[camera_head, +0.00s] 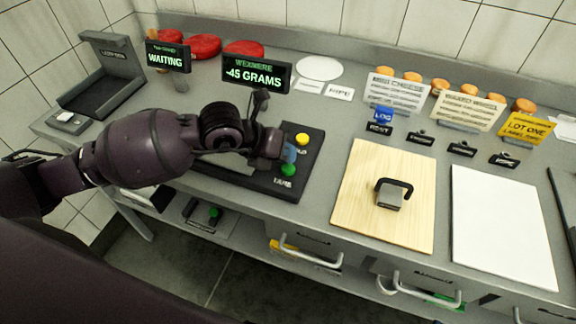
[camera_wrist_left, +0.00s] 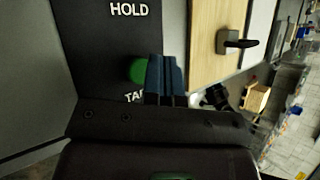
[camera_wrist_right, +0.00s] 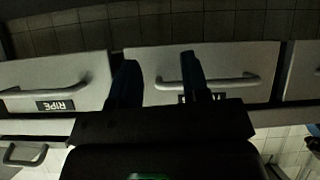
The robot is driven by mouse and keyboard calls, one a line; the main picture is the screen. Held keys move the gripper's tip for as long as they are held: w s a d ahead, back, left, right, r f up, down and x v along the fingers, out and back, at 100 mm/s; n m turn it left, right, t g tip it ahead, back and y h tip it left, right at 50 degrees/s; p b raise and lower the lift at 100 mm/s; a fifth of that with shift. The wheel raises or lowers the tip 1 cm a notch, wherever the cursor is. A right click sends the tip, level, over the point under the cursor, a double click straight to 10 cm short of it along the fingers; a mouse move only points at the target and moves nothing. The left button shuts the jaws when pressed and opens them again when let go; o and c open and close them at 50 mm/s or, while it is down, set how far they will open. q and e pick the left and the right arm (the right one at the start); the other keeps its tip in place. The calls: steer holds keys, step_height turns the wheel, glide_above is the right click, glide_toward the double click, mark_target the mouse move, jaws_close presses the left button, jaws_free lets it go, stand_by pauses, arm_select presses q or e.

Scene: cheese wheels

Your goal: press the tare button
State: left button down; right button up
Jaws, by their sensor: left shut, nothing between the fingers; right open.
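The dark scale panel (camera_head: 315,150) carries a green button (camera_head: 288,169) above a label that reads TARE, partly covered in the left wrist view, and a yellow button (camera_head: 302,139) farther back. In the left wrist view the green button (camera_wrist_left: 138,70) is beside my shut fingers, which overlap its edge. My left gripper (camera_head: 290,153) is shut and empty, its blue fingertips just behind the green button. I cannot tell whether they touch it. The scale display (camera_head: 256,74) reads -45 GRAMS. My right gripper (camera_wrist_right: 158,60) is open and empty before the drawer fronts.
A wooden board (camera_head: 355,200) with a dark-handled block (camera_head: 390,195) lies right of the scale. A white sheet (camera_head: 503,225) lies beyond it. Red wheels (camera_head: 203,46) and a WAITING display (camera_head: 167,57) stand at the back left. Drawer handles (camera_head: 310,255) stick out below the counter.

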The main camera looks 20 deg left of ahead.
steer(key=shift+w+r, duration=0.1)
steer(key=shift+w+a+r, duration=0.1)
steer(key=shift+w+r, duration=0.2)
steer(key=shift+w, duration=0.15)
arm_select(q)
steer(key=shift+f, duration=0.15)
arm_select(e)
steer(key=shift+f, duration=0.1)
arm_select(q)
steer(key=shift+f, duration=0.25)
arm_select(e)
steer(key=shift+s+f, duration=0.4)
steer(key=shift+s, duration=0.2)
arm_select(q)
steer(key=shift+f, duration=0.1)
arm_select(e)
steer(key=shift+w, duration=0.15)
